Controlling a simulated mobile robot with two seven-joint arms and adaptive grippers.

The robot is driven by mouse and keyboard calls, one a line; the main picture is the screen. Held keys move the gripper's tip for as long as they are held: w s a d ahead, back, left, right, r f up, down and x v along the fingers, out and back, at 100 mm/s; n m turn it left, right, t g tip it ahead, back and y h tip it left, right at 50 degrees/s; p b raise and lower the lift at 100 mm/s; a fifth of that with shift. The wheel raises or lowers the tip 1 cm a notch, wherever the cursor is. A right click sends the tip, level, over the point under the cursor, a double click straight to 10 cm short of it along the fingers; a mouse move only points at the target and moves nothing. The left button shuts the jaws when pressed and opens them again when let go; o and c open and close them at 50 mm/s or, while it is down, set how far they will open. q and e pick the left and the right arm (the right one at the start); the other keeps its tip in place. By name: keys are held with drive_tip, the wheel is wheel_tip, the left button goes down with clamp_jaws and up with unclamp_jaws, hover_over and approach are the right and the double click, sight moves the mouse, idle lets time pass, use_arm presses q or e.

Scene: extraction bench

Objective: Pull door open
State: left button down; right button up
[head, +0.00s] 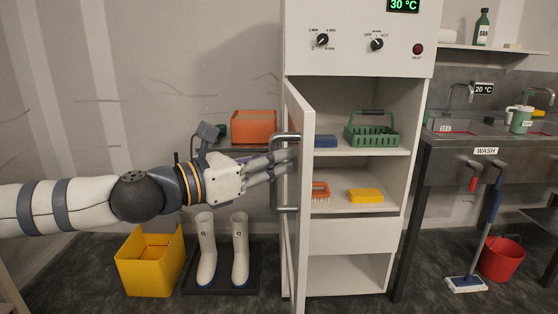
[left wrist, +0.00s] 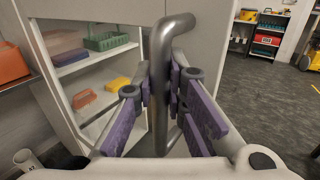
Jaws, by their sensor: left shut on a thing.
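The white cabinet (head: 350,270) has a white door (head: 304,235) hinged at its left side. The door stands open and swung out, showing the shelves inside. Its grey bar handle (head: 280,209) is upright on the outer face. My left gripper (head: 284,160) is shut on the handle. In the left wrist view the purple-padded fingers (left wrist: 165,88) close around the handle bar (left wrist: 160,115) from both sides. The finger contact is partly hidden behind the bar. My right gripper is in neither view.
A green basket (head: 372,135), a blue item (head: 325,141), an orange brush (head: 320,190) and a yellow block (head: 365,195) sit on the shelves. A yellow bin (head: 150,270) and white boots (head: 207,250) stand on the floor left of the door. A sink bench (head: 450,155) stands right.

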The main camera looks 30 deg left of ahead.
use_arm(q)
drive_tip(key=shift+s+d+f, duration=0.1)
drive_tip(key=shift+d+f, duration=0.1)
drive_tip(key=c, duration=1.8)
unclamp_jaws()
drive_tip(key=shift+o, duration=1)
drive_tip(key=shift+r, duration=0.1)
drive_tip(key=shift+a, duration=0.1)
drive_tip(key=v, duration=1.2)
drive_tip(key=shift+r, duration=0.1)
